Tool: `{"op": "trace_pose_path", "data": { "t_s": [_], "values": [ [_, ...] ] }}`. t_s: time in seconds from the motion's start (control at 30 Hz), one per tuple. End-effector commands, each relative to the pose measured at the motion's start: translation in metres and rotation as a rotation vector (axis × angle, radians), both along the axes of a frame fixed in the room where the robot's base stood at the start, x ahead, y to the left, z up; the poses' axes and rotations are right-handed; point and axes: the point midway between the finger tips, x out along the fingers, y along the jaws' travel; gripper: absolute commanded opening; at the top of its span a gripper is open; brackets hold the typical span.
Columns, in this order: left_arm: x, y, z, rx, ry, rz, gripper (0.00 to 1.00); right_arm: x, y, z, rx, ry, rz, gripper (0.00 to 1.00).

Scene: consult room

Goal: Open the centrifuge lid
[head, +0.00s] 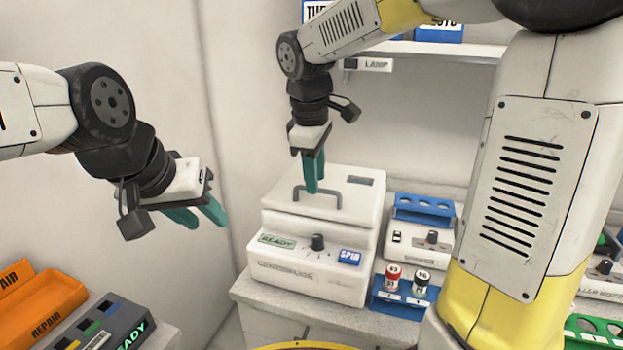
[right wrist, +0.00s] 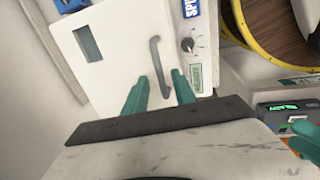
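The white centrifuge (head: 305,275) stands on the counter, with a dial, a READY display and a blue SPIN button on its front. Its lid (head: 350,190) looks down and carries a grey bar handle (head: 338,194). My right gripper (head: 313,188) points down over the lid at the handle. In the right wrist view the right gripper's teal fingers (right wrist: 160,92) are apart, with the lower end of the handle (right wrist: 156,58) showing between them; I cannot tell whether they touch it. My left gripper (head: 202,217) is open and empty, in the air left of the centrifuge.
A spinner (head: 412,250) with a blue rack stands right of the centrifuge. Orange REPAIR bins (head: 45,305) and a dark READY device (head: 112,325) are at lower left. A shelf (head: 440,50) runs above.

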Motion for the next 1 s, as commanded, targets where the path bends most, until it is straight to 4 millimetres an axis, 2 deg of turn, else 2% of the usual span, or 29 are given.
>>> {"op": "trace_pose_path", "data": {
  "t_s": [0.13, 0.4, 0.43, 0.6, 1.0],
  "values": [
    [0.0000, 0.0000, 0.0000, 0.000, 0.000, 0.000, 0.36, 0.0019, -0.0011, -0.0117, 0.000, 0.001, -0.001, 0.32],
    [0.0001, 0.0000, -0.0001, 0.000, 0.000, 0.000, 0.36, 0.0022, -0.0014, -0.0139, 0.000, 0.000, -0.001, 0.32],
    [0.0001, 0.0000, -0.0001, 0.000, 0.000, 0.000, 0.36, 0.0022, -0.0014, -0.0139, 0.000, 0.000, -0.001, 0.30],
    [0.0001, 0.0000, 0.0000, 0.000, 0.000, 0.000, 0.36, 0.0022, -0.0012, -0.0137, 0.000, 0.000, -0.001, 0.00],
    [0.0001, 0.0000, -0.0001, 0.000, 0.000, 0.000, 0.36, 0.0023, -0.0012, -0.0134, 0.000, 0.000, -0.001, 0.00]
  ]
}}
